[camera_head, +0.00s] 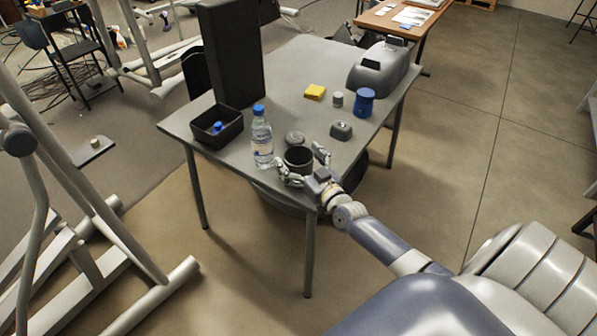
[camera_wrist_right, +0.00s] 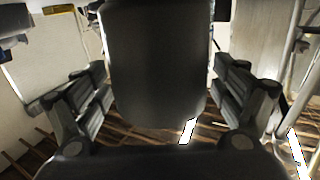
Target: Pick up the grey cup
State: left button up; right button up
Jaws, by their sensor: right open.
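The grey cup (camera_head: 298,156) stands upright on the grey table (camera_head: 300,80), near its front edge. My right gripper (camera_head: 304,164) is open, with one finger on each side of the cup. In the right wrist view the cup (camera_wrist_right: 155,60) looks dark and fills the middle, between the open fingers of the right gripper (camera_wrist_right: 158,98). A gap shows on both sides of it there, and I cannot tell whether the palm touches it. My left gripper is not in view.
A water bottle (camera_head: 262,138) stands just left of the cup. A round grey item (camera_head: 295,138) lies behind it, and a small grey block (camera_head: 341,130) is to its right. A black bin (camera_head: 217,137), a yellow block (camera_head: 315,92) and a blue container (camera_head: 364,101) are further off.

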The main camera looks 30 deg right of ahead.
jog(key=shift+c, duration=0.5)
jog(key=c, duration=1.2)
jog(key=shift+c, duration=0.4)
jog(key=shift+r, duration=0.15)
